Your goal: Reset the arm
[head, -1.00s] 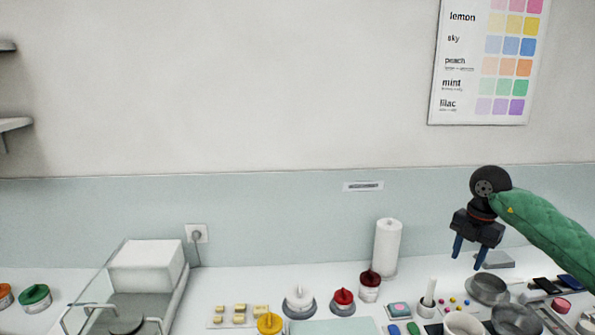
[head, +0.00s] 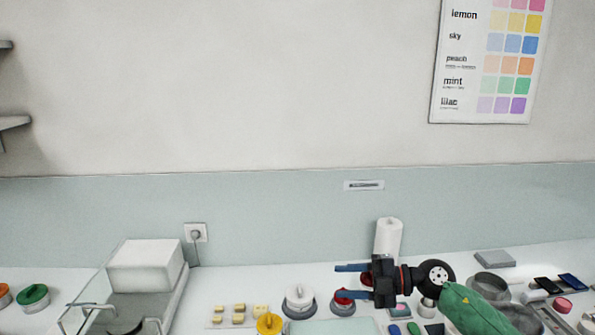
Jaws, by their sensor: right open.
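My right gripper (head: 352,281) is in the head view, at the end of my green-sleeved right arm that comes in from the lower right. Its two blue fingers are spread and point left, with nothing between them. It hangs in front of the white paper roll (head: 388,236) and partly covers the red-lidded jars (head: 343,303). My left gripper is not in view.
A white counter (head: 240,285) runs along the wall. It carries a white box on a wire-railed stand (head: 146,264), a white-knobbed pot (head: 299,299), a yellow-lidded jar (head: 269,322), small yellow blocks (head: 238,309), and grey dishes at right. A colour chart (head: 487,60) hangs above.

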